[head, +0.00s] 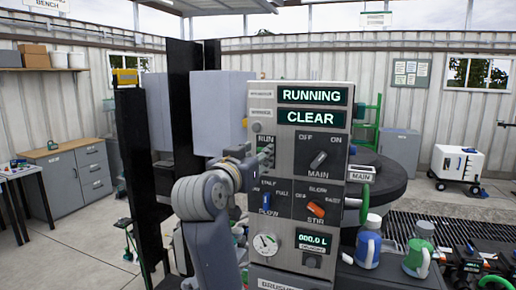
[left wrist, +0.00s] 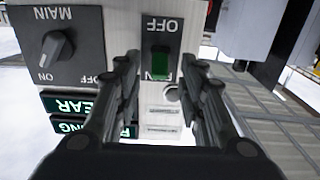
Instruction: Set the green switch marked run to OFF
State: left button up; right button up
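The green switch (left wrist: 160,65) marked RUN sits in a dark plate on the grey control panel (head: 340,275). The left wrist view is upside down. There the green part lies at the RUN end of the slot, and the OFF label is at the other end. My left gripper (left wrist: 164,62) is open, with one finger on each side of the switch. I cannot tell whether either finger touches it. In the head view my left gripper (head: 258,158) is at the panel's left edge and partly covers the switch plate. My right gripper is not in view.
The panel's displays (head: 312,107) read RUNNING and CLEAR. The MAIN knob (head: 318,160) is right of the switch, pointing toward ON. The FLOW knob (head: 267,199) and orange STIR knob (head: 316,209) are below. Bottles (head: 369,247) stand at the right. A black post (head: 184,110) rises at the left.

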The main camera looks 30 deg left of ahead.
pick_arm(q)
jog(key=shift+w+a, duration=0.15)
jog(key=shift+w, duration=0.5)
grip_shut()
